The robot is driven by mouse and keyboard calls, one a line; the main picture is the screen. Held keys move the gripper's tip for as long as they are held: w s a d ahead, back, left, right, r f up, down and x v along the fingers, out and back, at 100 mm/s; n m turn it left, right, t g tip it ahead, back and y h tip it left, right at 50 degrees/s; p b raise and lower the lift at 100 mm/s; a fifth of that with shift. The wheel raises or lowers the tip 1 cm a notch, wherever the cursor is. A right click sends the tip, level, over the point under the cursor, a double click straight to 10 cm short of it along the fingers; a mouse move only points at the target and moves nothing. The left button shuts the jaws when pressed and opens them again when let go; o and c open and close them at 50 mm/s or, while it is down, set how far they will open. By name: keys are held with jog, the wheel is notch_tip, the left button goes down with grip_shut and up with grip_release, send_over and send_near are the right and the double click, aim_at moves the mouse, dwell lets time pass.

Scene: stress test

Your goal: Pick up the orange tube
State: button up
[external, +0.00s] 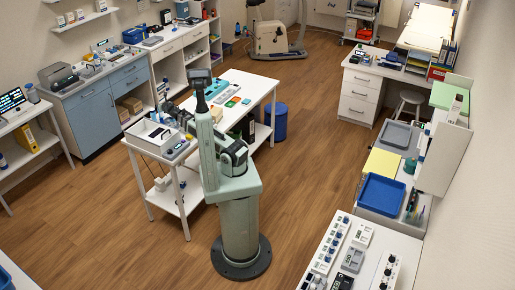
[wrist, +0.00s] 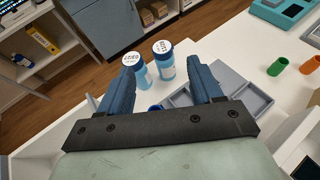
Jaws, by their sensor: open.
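The orange tube (wrist: 309,65) stands on the white surface at the right edge of the wrist view, with a dark open top. A green tube (wrist: 277,66) stands just left of it. My gripper (wrist: 160,68) is open, its two blue fingers wide apart with nothing held between them. The orange tube is well to the right of both fingers. Beyond the fingertips are two blue bottles with white caps, one at left (wrist: 133,65) and one at right (wrist: 164,58). In the external view I cannot make out the orange tube, and my arm hides part of the table.
A grey compartment tray (wrist: 245,95) lies beside the right finger. A small blue round thing (wrist: 155,107) shows between the fingers. A teal holder (wrist: 283,14) stands at the upper right. The white table (external: 258,82) has bare room near the tubes. A blue bin (external: 274,122) stands beside it.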

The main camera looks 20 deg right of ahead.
jog(key=w+d+f+m+g+h, duration=0.1)
jog(key=w+d+m+g+h, duration=0.15)
jog(key=w+d+m, duration=0.8)
jog(key=w+d+f+m+g+h, duration=0.2)
jog(key=w+d+m+g, duration=0.3)
jog(key=m, duration=1.1)
jog(key=w+d+r+m+g+y, duration=0.1)
jog(key=w+d+r+m+g, duration=0.15)
jog(key=d+m, duration=0.95)
jog(key=w+d+r+m+g, duration=0.1)
jog(key=w+d+m+g, duration=0.25)
jog(key=d+m, duration=0.85)
jog(key=f, duration=0.7)
jog(key=a+f+m, duration=0.1)
jog(key=f, duration=0.7)
jog(key=f+m, duration=0.1)
jog(key=f, duration=0.6)
jog(key=shift+w+a+f+t, duration=0.15)
jog(key=shift+a+t, duration=0.1)
jog(key=shift+a, duration=0.15)
jog(key=c, duration=1.1)
